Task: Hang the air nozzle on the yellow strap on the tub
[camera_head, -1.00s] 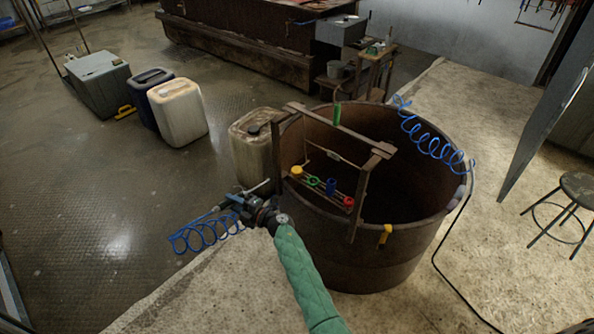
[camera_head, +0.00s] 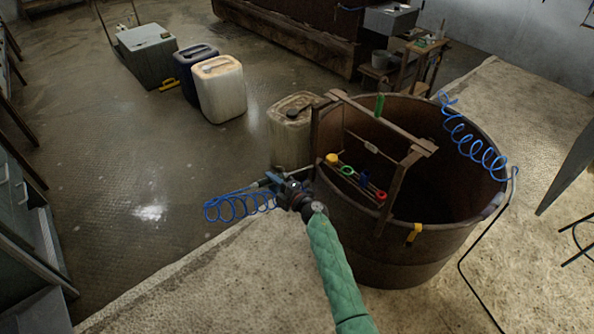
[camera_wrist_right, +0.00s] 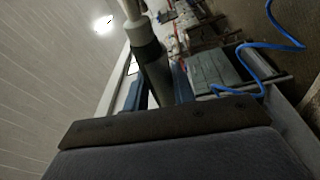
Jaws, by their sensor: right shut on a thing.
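The big brown tub (camera_head: 400,270) stands right of centre in the head view. A short yellow strap (camera_head: 414,232) hangs on its near outer wall, just below the rim. My right gripper (camera_head: 285,190), on the green-sleeved arm, is left of the tub and of the strap, apart from both. It is shut on the air nozzle (camera_head: 270,180), a slim grey tool with a blue coiled hose (camera_head: 238,206) on its left. The wrist view shows a grey cylindrical part of the nozzle (camera_wrist_right: 150,60) at the jaws. Its grip is partly hidden. My left gripper is not in view.
A wooden frame (camera_head: 395,185) with coloured rings on a rail stands at the tub's left side. Another blue coil (camera_head: 475,145) hangs at its right rim. A dirty canister (camera_head: 290,130) stands close behind my right gripper. The floor at left is open.

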